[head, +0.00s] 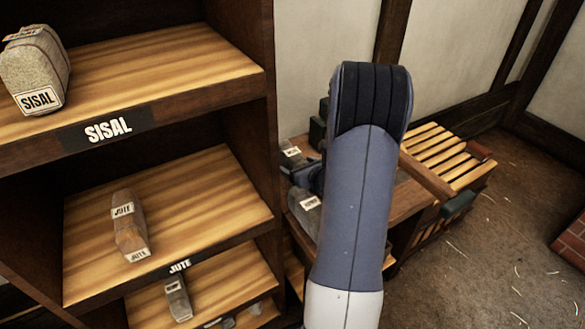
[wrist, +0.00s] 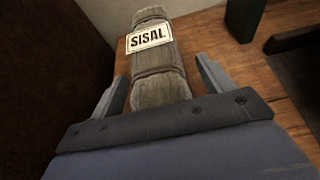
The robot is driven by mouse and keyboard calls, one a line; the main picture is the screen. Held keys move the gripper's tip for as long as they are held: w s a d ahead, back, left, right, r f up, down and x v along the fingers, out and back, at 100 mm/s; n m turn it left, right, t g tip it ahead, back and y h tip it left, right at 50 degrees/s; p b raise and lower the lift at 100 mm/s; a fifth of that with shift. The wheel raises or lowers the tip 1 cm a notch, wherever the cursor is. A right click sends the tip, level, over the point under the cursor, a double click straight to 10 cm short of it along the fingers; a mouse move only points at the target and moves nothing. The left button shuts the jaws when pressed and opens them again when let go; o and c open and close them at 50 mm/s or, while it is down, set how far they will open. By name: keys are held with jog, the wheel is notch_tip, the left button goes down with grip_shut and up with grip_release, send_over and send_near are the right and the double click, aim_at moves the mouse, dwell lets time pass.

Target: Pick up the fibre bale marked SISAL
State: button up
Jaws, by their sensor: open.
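In the wrist view a long grey-brown bale (wrist: 158,88) with raised bands carries a white label reading SISAL. It lies on a wooden surface, between the two fingers of my gripper (wrist: 161,68). The fingers are apart, one on each side of the bale, and I see a gap at the right one. In the head view a pale speckled bale (head: 38,68), also labelled SISAL, sits on the upper shelf at far left, away from my arm.
The shelf unit (head: 262,110) has SISAL and JUTE signs. Brown JUTE bales sit on the middle shelf (head: 128,228) and lower shelf (head: 177,298). Labelled grey items (head: 304,206) stand on the bench beside my arm. A slatted wooden top (head: 440,155) is right of it. Floor at right is open.

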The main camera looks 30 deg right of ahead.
jog(key=shift+c, duration=0.6)
jog(key=c, duration=1)
